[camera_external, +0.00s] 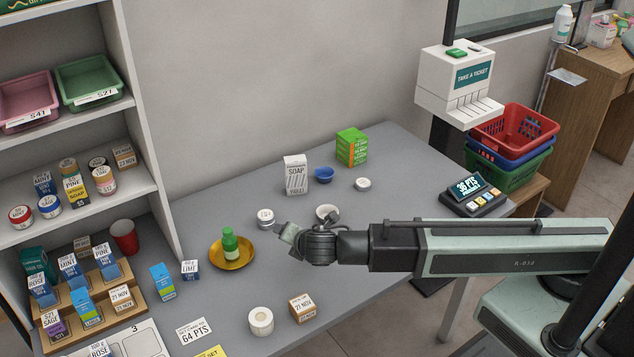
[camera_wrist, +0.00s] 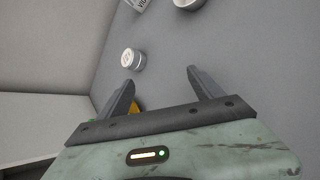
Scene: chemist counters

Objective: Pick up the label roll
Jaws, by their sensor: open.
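The label roll (camera_external: 261,320) looks like a white upright roll with a hole in its top. It stands near the front edge of the grey counter, left of a small brown box (camera_external: 303,307). My gripper (camera_external: 287,232) is above the counter, farther back than the roll, near a small white tin (camera_external: 265,216). The wrist view shows my gripper (camera_wrist: 161,78) with its two fingers apart and nothing between them. A white lidded tin (camera_wrist: 132,59) lies beyond the fingertips there. I cannot make out the roll in the wrist view.
A green bottle (camera_external: 230,243) stands on a brass dish (camera_external: 232,256) left of my gripper. A price card (camera_external: 194,331) lies left of the roll. The counter between dish and roll is clear.

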